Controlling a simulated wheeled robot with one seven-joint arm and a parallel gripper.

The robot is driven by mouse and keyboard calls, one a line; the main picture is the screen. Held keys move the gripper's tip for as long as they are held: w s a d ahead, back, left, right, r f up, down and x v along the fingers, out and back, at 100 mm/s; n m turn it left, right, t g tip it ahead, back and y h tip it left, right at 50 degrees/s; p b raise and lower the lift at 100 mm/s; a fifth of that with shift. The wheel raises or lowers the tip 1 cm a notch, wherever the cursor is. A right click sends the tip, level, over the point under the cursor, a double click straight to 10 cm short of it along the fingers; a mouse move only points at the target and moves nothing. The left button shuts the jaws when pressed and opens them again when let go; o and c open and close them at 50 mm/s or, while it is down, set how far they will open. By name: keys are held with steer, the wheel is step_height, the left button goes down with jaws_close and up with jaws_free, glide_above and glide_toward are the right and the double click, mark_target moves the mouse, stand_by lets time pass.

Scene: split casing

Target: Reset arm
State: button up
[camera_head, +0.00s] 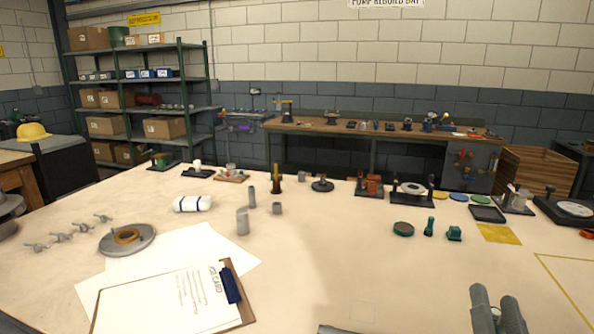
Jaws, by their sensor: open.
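Two grey rounded parts, apparently of my own arm (497,312), show at the bottom right edge, over the near side of the pale worktable (345,265). I see no gripper fingers in the head view, and nothing held shows. The rest of the arm is outside the frame.
A clipboard (165,305) and papers lie at the front left, beside a grey disc with a tan ring (127,236). Small cylinders (242,222) stand mid-table. Fixtures (410,191) line the far edge. A black tray (488,213) lies right.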

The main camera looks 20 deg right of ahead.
steer(key=s+a+f+n+g+y, duration=0.2)
steer(key=s+a+f+n+y, duration=0.3)
steer(key=s+a+f, duration=0.3)
steer(key=s+a+f+n+g+y, duration=0.1)
steer(key=s+a+f+n+y, duration=0.4)
steer(key=s, duration=1)
steer(key=a+f, duration=0.3)
steer(key=f, duration=0.2)
steer(key=shift+a+f+n+g+y, duration=0.2)
steer(key=shift+a+n+g+y, duration=0.2)
steer(key=shift+o, duration=1.3)
steer(key=shift+s+a+y, duration=0.15)
steer(key=shift+a+y, duration=0.15)
